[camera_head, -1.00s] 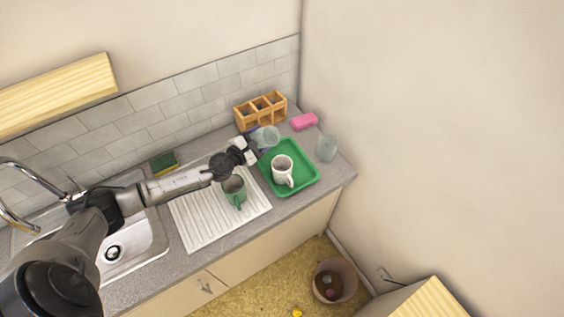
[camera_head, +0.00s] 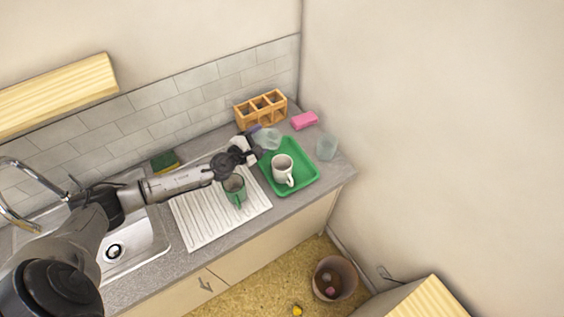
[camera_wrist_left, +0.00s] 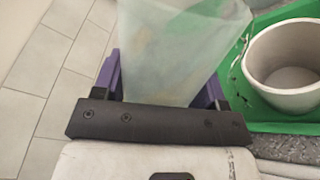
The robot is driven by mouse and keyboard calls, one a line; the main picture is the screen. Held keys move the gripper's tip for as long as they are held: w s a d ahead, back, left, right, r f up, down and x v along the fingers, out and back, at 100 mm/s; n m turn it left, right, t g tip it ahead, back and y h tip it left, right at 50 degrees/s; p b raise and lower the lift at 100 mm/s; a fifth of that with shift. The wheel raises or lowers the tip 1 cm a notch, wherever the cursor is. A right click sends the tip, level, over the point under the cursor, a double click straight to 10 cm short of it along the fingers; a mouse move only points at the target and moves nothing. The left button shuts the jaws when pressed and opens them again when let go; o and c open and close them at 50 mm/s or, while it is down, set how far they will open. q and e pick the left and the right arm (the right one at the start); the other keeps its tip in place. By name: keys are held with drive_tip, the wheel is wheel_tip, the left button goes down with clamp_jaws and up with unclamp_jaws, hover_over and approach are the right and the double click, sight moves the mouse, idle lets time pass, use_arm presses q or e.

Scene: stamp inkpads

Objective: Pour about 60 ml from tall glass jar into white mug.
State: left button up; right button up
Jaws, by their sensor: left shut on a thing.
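The white mug (camera_head: 282,171) stands upright in the green tray (camera_head: 305,185). Its inside looks empty in the left wrist view (camera_wrist_left: 290,75). My left gripper (camera_head: 257,147) is shut on a clear glass jar (camera_head: 269,138), held at the tray's back left corner, to the left of and behind the mug. In the left wrist view the jar (camera_wrist_left: 175,50) fills the space between the purple fingers. Whether it holds liquid and how far it tilts I cannot tell for sure. My right gripper is not in view.
A green mug (camera_head: 234,188) stands on the white drainboard (camera_head: 205,222). Another clear glass (camera_head: 326,147) stands right of the tray. A wooden compartment box (camera_head: 262,108) and a pink sponge (camera_head: 304,121) are behind. A green sponge (camera_head: 165,162) lies by the wall.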

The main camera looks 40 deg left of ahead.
use_arm(q)
drive_tip(key=shift+w+d, duration=0.1)
drive_tip(key=shift+d, duration=0.25)
drive_tip(key=shift+d+m, duration=0.15)
drive_tip(key=shift+m, duration=0.35)
idle(0.7)
drive_tip(key=shift+s+a+f, duration=0.1)
drive_tip(key=shift+s+a, duration=0.1)
drive_tip(key=shift+a, duration=0.15)
drive_tip(key=shift+a, duration=0.1)
drive_tip(key=shift+a+m+p, duration=0.1)
drive_tip(key=shift+m+p, duration=0.2)
drive_tip(key=shift+m, duration=0.1)
